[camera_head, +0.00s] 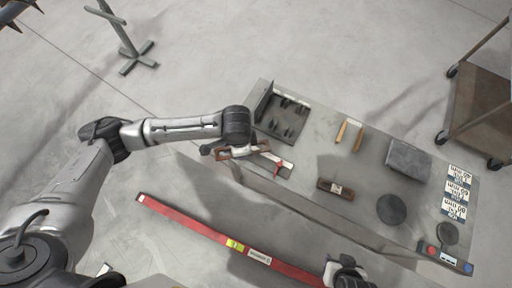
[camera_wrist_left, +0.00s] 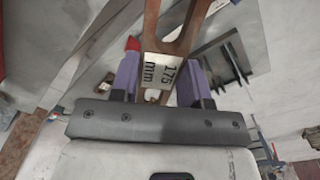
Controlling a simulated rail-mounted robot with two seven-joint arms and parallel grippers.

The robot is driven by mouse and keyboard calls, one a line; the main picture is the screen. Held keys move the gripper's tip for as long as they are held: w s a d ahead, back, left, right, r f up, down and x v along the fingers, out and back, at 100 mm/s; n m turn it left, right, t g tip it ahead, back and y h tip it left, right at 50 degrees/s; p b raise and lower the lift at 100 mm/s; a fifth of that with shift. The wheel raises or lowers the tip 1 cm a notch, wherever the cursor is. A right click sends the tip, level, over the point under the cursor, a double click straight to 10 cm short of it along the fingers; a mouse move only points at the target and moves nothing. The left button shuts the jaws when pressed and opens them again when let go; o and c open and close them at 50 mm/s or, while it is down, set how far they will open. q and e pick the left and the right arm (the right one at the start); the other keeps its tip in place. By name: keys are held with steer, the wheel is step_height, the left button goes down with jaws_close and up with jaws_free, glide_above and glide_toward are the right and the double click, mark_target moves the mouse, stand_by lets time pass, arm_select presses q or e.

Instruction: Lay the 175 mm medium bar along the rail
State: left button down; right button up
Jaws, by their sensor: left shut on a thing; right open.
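The 175 mm medium bar is a brown piece with a white "175 mm" label (camera_wrist_left: 166,70) in the left wrist view. My left gripper (camera_wrist_left: 157,84) is shut on it, with the purple fingers on either side of the label. In the head view the brown bar (camera_head: 237,154) shows below the end of my left arm, over the table's left end. A pale metal strip with a red piece (camera_head: 277,166) lies close to it, perhaps the rail; I cannot tell if they touch. My right gripper (camera_head: 346,268) is open at the bottom edge, partly cut off.
The grey table (camera_head: 315,155) carries a black rack (camera_head: 282,114), wooden-handled pieces (camera_head: 349,132), a shorter brown bar (camera_head: 335,189), a grey block (camera_head: 408,160), a dark disc (camera_head: 391,209) and number cards (camera_head: 457,186). A long red beam (camera_head: 190,222) stretches in front. A cart (camera_head: 480,115) stands right.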

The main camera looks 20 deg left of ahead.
arm_select(q)
steer(key=s+f+m+b, duration=0.1)
steer(key=s+f+m, duration=0.1)
steer(key=s+f, duration=0.2)
steer(key=s+d+f+m+b, duration=0.1)
steer(key=s+f+m, duration=0.2)
steer(key=f, duration=0.3)
steer(key=s+f+m+b, duration=0.1)
steer(key=s+f+m, duration=0.1)
steer(key=s+f, duration=0.2)
steer(key=shift+s+d+f, duration=0.15)
steer(key=shift+f, duration=0.35)
steer(key=shift+s+d+f, duration=0.15)
steer(key=shift+f, duration=0.3)
steer(key=shift+f+m, duration=0.2)
steer(key=shift+m, duration=0.1)
steer(key=b, duration=0.2)
glide_above(257, 158)
steer(key=shift+s, duration=0.35)
steer(key=shift+w+f, duration=0.25)
steer(key=shift+f, duration=0.1)
step_height(257, 158, down, 2)
steer(key=shift+f, duration=0.45)
steer(key=shift+f, duration=0.2)
steer(key=c, duration=0.6)
jaws_free()
